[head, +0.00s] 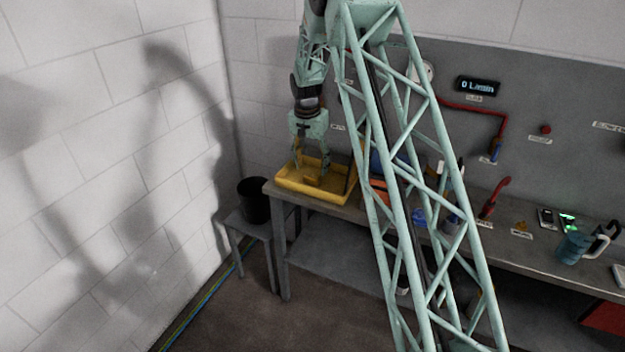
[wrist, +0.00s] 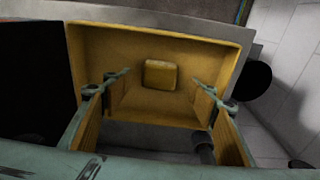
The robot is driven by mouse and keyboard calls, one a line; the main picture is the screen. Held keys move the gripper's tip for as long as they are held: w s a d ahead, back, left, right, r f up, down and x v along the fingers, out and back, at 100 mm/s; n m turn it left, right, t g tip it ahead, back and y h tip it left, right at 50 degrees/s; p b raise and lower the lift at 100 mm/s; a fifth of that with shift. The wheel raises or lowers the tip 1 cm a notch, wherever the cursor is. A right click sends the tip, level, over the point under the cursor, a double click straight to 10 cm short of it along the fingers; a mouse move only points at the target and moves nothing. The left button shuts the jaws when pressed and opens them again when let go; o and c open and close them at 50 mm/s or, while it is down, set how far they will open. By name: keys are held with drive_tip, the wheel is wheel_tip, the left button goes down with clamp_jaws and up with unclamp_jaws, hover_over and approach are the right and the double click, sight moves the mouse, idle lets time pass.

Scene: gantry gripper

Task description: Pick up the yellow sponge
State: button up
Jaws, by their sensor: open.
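The yellow sponge (wrist: 160,75) is a small rounded block lying on the floor of a yellow tray (wrist: 85,40). In the head view the sponge (head: 313,180) shows small inside the tray (head: 325,193), at the left end of the workbench. My gripper (wrist: 160,85) is open and empty. In the wrist view its two fingers stand left and right of the sponge, with a gap on each side. In the head view my gripper (head: 312,172) points down over the tray, close to the sponge. I cannot tell the exact height left between fingertips and sponge.
The tray's raised walls surround the sponge. A black bucket (head: 254,200) stands on a low stool (head: 243,229) left of the bench (head: 350,210). Orange and blue items crowd the bench right of the tray. A red-handled tool (head: 495,197) and a blue mug (head: 574,247) are farther right.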

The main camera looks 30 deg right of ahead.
sight(313, 174)
idle(0.3)
drive_tip(key=shift+w+d+f, duration=0.15)
drive_tip(key=shift+d+f, duration=0.05)
drive_tip(key=shift+f, duration=1.1)
drive_tip(key=shift+w+d+f, duration=0.1)
drive_tip(key=shift+d+f, duration=0.05)
drive_tip(key=shift+f, duration=1.1)
drive_tip(key=c, duration=0.9)
